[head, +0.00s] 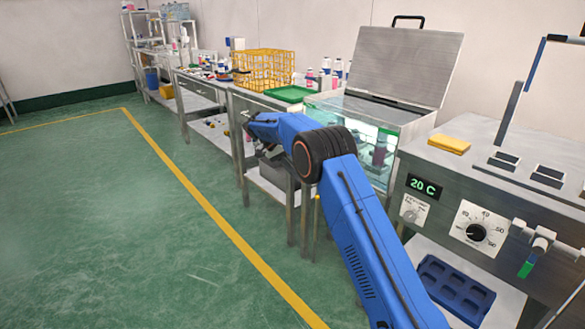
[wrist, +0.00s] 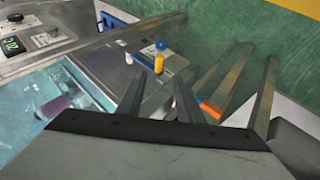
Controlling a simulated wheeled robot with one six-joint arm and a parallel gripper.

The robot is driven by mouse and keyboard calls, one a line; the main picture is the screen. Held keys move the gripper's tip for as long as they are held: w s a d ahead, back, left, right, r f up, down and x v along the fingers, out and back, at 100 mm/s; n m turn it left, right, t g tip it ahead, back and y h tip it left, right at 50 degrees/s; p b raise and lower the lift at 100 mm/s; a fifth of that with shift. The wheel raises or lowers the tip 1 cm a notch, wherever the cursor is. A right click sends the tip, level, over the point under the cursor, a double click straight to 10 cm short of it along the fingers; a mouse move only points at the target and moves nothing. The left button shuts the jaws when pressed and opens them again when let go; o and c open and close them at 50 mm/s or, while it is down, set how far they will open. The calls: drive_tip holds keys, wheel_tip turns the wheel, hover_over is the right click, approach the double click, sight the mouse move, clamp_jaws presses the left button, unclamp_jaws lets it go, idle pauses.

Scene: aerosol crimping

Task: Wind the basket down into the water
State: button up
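The glass water tank (head: 350,115) stands right of centre in the head view, its steel lid (head: 405,65) raised. Bottles or cans (head: 380,150) show through its glass, and a purple one (wrist: 55,104) lies in the water in the wrist view. I cannot make out the basket clearly in the tank, nor a winding handle for certain. My gripper (wrist: 158,88) is open, with two dark fingers apart and nothing visible between them. It is beside the tank; in the head view my arm hides most of it. An orange-and-blue piece (wrist: 210,109) shows just right of the fingers.
A control bench with a display (head: 420,187), dial (head: 476,233) and green-handled valve (head: 527,268) stands at right. A yellow crate (head: 263,68) and green tray (head: 290,94) stand on the bench beyond the tank. Green floor (head: 110,220) at left is clear.

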drive_tip(key=shift+v, duration=1.9)
drive_tip(key=s+d+r+n+t+y, duration=0.1)
drive_tip(key=s+d+r+n+y, duration=0.1)
drive_tip(key=s+d+r, duration=0.55)
drive_tip(key=s+d+r+n+t+y, duration=0.1)
drive_tip(key=s+d+r+n, duration=0.1)
drive_tip(key=s+d+r, duration=0.55)
drive_tip(key=s+d+r+n+t+y, duration=0.1)
drive_tip(key=s+d+r, duration=0.15)
drive_tip(key=s, duration=0.75)
drive_tip(key=s+d+r+n+t+y, duration=0.1)
drive_tip(key=s+d+r+y, duration=0.15)
drive_tip(key=s, duration=0.75)
drive_tip(key=s+f+n+t, duration=0.1)
drive_tip(key=s+f, duration=0.2)
drive_tip(key=s, duration=0.5)
drive_tip(key=s+d+f+n+t+y, duration=0.1)
drive_tip(key=s+f, duration=0.3)
drive_tip(key=s, duration=0.5)
drive_tip(key=s+f+n+t, duration=0.1)
drive_tip(key=s+f, duration=0.3)
drive_tip(key=s, duration=0.5)
drive_tip(key=shift+s+d+f+t, duration=0.2)
drive_tip(key=shift+s+f+t, duration=0.05)
drive_tip(key=shift+t, duration=0.05)
